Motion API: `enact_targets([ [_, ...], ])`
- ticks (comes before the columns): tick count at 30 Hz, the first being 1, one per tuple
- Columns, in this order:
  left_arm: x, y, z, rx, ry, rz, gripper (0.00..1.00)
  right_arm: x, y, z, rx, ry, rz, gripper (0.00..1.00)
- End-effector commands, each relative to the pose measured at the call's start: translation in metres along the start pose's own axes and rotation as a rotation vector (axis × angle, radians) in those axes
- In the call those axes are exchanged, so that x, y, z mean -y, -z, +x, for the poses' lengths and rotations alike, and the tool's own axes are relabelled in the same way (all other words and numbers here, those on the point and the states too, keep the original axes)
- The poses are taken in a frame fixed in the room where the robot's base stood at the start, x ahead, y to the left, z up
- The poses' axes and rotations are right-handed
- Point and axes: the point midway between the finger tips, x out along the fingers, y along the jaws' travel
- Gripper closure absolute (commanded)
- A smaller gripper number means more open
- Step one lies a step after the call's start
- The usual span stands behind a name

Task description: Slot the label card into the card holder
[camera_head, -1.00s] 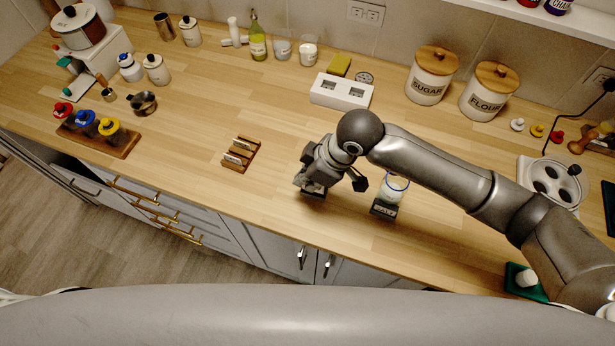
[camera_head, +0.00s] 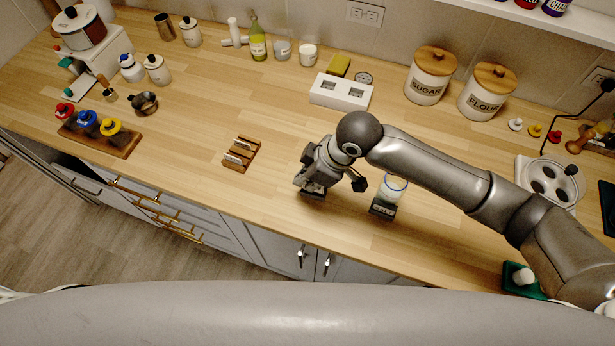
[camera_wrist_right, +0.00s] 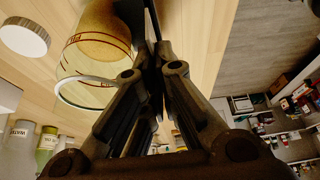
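My right gripper (camera_head: 314,190) is low over the counter near its front edge. In the right wrist view its fingers (camera_wrist_right: 152,62) are close together, with a thin dark flat piece at the tips, seen nearly edge-on; it looks like the label card (camera_wrist_right: 136,14). A small dark holder with pale lettering (camera_head: 382,209) stands right of the gripper, in front of a glass jar with a blue rim (camera_head: 394,188). A wooden rack (camera_head: 240,166) with pale cards in it stands to the left. My left gripper is not in view.
A white two-socket block (camera_head: 341,93) and a yellow sponge (camera_head: 339,65) lie behind. The sugar (camera_head: 430,80) and flour (camera_head: 488,95) canisters stand back right. A wooden tray with colored-top jars (camera_head: 100,141) is at left. The counter between rack and gripper is clear.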

Motion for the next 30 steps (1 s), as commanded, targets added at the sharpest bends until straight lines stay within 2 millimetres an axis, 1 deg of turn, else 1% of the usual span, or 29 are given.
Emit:
enact_targets([
  [8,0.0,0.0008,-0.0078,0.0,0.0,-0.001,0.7,0.0003,0.0005,-0.0007,0.0,0.001,-0.001,1.0],
  [20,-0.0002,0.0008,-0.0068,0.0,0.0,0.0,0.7,0.0003,-0.0003,0.0011,0.0,0.001,0.0,1.0],
  [30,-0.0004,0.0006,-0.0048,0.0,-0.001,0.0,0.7,0.0003,-0.0034,0.0086,0.001,0.001,0.0,1.0],
])
